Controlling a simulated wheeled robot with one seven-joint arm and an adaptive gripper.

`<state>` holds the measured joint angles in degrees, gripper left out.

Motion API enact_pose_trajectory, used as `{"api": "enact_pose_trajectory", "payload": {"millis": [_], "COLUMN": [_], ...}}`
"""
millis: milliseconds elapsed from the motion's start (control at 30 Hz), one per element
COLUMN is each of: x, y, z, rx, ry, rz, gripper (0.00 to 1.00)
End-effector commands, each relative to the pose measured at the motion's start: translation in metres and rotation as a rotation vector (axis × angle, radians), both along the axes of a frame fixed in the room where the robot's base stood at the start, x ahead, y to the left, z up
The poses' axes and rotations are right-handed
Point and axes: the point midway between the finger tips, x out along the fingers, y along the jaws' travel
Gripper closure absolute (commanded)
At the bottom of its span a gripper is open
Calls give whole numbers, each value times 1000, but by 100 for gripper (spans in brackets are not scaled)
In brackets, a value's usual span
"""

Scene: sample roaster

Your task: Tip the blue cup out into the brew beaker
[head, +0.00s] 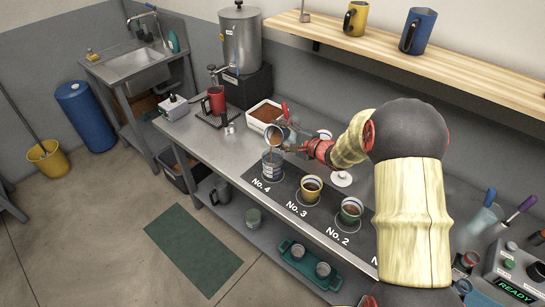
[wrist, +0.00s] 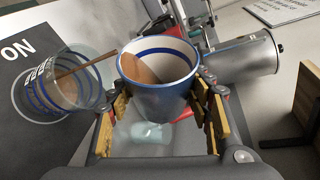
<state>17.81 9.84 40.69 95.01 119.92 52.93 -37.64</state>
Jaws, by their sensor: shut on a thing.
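My gripper (wrist: 160,105) is shut on the blue cup (wrist: 160,103), a white-lined cup with blue bands and brown liquid inside. In the head view the cup (head: 276,135) is tilted, its mouth to the left, above the brew beaker (head: 271,171). The beaker is clear with white markings and stands by the No. 4 label; it also shows at the left of the wrist view (wrist: 42,98). A thin brown streak runs from the cup's lip to the beaker and looks like liquid pouring. The level in the beaker is hard to tell.
A yellow cup (head: 311,195) and a green cup (head: 350,215), both with dark contents, stand by No. 3 and No. 2. A white tray of brown grounds (head: 266,106) is behind the beaker. A red mug (head: 216,100) stands further left. A shelf (head: 395,38) hangs above.

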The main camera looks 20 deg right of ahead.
Motion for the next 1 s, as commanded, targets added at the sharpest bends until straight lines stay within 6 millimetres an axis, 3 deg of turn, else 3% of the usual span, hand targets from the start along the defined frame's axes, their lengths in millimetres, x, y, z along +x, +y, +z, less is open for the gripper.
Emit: {"api": "enact_pose_trajectory", "payload": {"millis": [1000], "x": [0], "y": [1], "z": [-2], "rx": [-40], "ry": [-44], "rz": [0], "gripper": [87]}}
